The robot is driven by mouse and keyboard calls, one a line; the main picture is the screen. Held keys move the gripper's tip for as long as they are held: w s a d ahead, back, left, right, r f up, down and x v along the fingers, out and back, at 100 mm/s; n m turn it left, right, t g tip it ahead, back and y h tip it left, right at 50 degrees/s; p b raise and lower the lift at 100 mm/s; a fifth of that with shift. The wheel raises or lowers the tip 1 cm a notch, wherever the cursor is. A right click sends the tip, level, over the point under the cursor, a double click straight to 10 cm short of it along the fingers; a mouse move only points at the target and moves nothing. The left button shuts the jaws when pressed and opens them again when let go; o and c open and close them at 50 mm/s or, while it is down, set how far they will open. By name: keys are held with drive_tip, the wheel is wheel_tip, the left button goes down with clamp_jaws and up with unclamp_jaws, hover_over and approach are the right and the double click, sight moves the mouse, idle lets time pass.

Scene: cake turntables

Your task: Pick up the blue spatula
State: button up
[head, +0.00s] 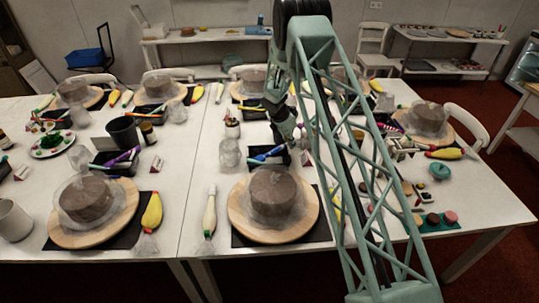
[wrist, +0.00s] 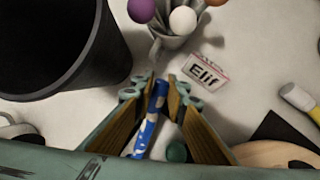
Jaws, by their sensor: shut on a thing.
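The blue spatula shows in the wrist view as a blue handle with pale patches (wrist: 150,120). It lies between the two fingers of my gripper (wrist: 160,88), which is shut on it. The far end of the spatula is hidden below the frame. In the head view my gripper (head: 286,138) is over a dark tray with colored tools, behind the middle cake (head: 273,195). A blue tool (head: 264,156) shows at that tray beside my gripper.
In the wrist view a large black bin (wrist: 55,45) stands at the left. Several cakes on wooden turntables stand around the white table (head: 205,165).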

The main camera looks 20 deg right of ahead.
drive_tip(key=shift+r, duration=0.1)
drive_tip(key=shift+r, duration=4.9)
drive_tip(key=shift+s+d, duration=0.1)
